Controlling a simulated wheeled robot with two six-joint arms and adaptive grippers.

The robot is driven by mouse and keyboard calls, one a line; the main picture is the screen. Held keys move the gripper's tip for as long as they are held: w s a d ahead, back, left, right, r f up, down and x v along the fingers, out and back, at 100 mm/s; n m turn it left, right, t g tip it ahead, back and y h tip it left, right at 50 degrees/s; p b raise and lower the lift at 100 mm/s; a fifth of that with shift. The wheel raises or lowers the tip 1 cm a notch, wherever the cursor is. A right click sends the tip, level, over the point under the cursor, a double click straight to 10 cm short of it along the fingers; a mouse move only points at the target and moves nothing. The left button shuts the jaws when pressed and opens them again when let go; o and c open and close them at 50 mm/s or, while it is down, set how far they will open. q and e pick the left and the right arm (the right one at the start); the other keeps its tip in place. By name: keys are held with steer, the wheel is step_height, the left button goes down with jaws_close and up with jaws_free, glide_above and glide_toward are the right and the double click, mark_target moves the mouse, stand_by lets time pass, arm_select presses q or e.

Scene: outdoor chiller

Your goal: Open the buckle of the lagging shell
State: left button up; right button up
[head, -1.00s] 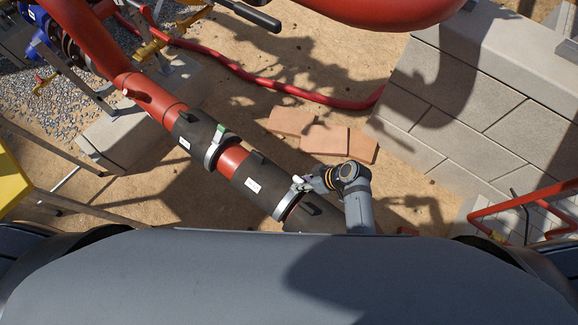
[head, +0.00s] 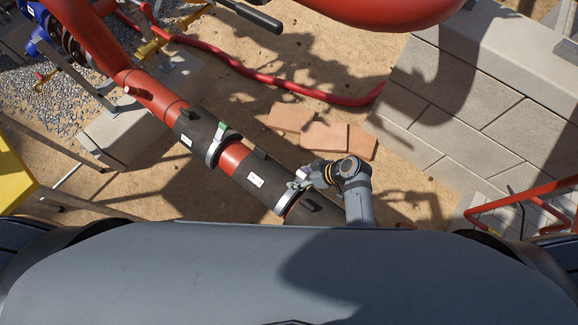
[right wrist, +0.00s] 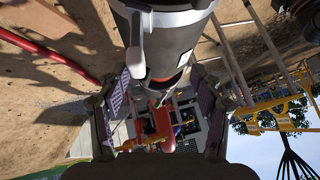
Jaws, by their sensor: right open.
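A dark lagging shell (head: 256,180) with a white label wraps the red pipe in the head view, and a light metal band (head: 287,199) circles its lower right end. My right gripper (head: 303,178) is open at this band, its fingertips close to the band's upper side. In the right wrist view, the shell (right wrist: 183,22) fills the top middle. A pale buckle lever (right wrist: 135,45) stands along its left side, ahead of the open fingers (right wrist: 160,98). The fingers show lilac inner pads with nothing gripped between them. Whether a finger touches the buckle, I cannot tell. My left gripper is not in view.
A second dark shell (head: 190,127) sits farther up the pipe, its band (head: 217,147) bearing a green mark. Flat bricks (head: 323,137) lie beyond my right gripper. A red hose (head: 270,78) crosses the ground, and a block wall (head: 480,110) stands at right.

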mark_target(300, 174)
steer(key=shift+y, duration=0.6)
steer(key=r+p, duration=0.2)
steer(key=r, duration=0.1)
steer(key=s+a+r+p, duration=0.1)
steer(key=r+p, duration=0.1)
steer(key=shift+s+r, duration=0.1)
steer(key=shift+r, duration=0.15)
steer(key=v, duration=1.2)
